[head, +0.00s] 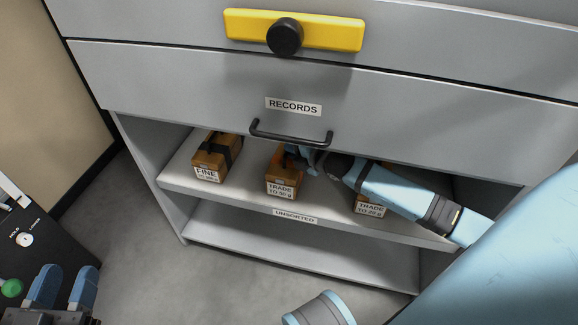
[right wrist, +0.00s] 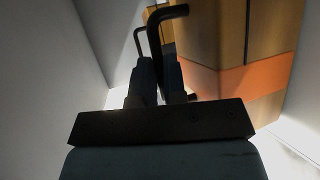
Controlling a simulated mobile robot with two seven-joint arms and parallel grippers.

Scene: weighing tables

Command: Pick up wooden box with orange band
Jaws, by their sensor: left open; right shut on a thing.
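The wooden box with orange band (right wrist: 235,80) stands close on the right of the right wrist view. I take it to be the middle box (head: 281,173) on the open shelf in the head view, labelled "TRADE TO 50 g". My right gripper (head: 297,157) is at its top right side, under the drawer handle. In the right wrist view its fingers (right wrist: 152,75) are closed together at a bent black bar, which looks like the box's handle; the join is hidden. My left gripper (head: 62,288) is open and empty at lower left.
A box labelled "FINE" (head: 210,162) stands left on the shelf (head: 240,200), and another "TRADE" box (head: 370,207) stands right, partly behind my forearm. A "RECORDS" drawer (head: 200,95) with a black handle (head: 290,137) hangs close above. A black device (head: 35,245) is at left.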

